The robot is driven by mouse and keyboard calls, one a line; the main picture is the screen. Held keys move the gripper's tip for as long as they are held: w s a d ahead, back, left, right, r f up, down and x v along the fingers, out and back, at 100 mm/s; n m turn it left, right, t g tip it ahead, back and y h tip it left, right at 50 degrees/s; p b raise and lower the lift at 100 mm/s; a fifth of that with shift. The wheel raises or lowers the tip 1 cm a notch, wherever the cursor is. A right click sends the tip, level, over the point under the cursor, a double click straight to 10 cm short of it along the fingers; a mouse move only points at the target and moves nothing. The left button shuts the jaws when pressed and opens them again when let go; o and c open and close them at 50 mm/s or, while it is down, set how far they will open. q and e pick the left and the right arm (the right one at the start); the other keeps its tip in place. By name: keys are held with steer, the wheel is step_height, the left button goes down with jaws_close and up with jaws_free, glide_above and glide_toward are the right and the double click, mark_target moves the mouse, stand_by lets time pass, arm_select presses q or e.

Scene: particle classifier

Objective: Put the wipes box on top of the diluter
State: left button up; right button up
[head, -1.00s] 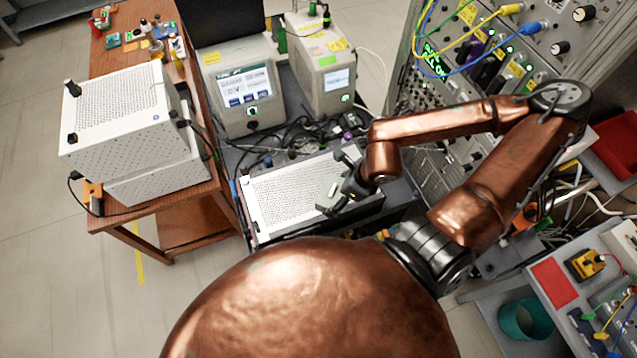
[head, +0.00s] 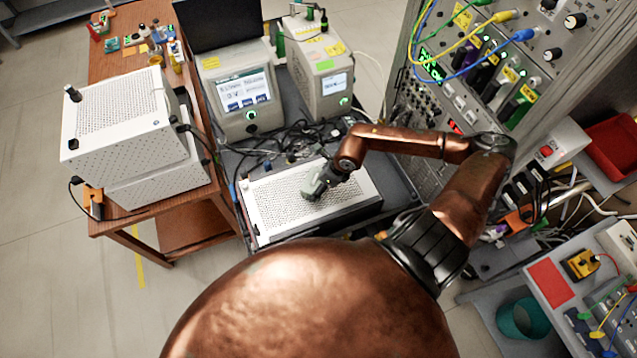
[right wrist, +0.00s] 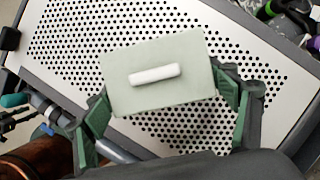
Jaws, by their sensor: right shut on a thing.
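The wipes box is a small pale grey-green box with a white strip on its face. In the right wrist view the wipes box (right wrist: 128,93) sits between the green-padded fingers of my right gripper (right wrist: 165,100), which is shut on it. In the head view my right gripper (head: 320,182) is over a low case with a white perforated top (head: 275,208). I cannot tell if the wipes box touches that top. No readable label shows which unit is the diluter; the perforated case is the one under the box. My left gripper is out of view.
Two stacked white perforated units (head: 125,130) stand on the brown wooden table (head: 190,225) at left. Two instruments with screens (head: 240,90) and loose cables (head: 300,135) lie behind the perforated case. A tall rack (head: 480,75) stands at right.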

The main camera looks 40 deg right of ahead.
steer(key=shift+w+f, duration=0.1)
steer(key=shift+f, duration=0.4)
steer(key=shift+f, duration=0.1)
steer(key=o, duration=1.3)
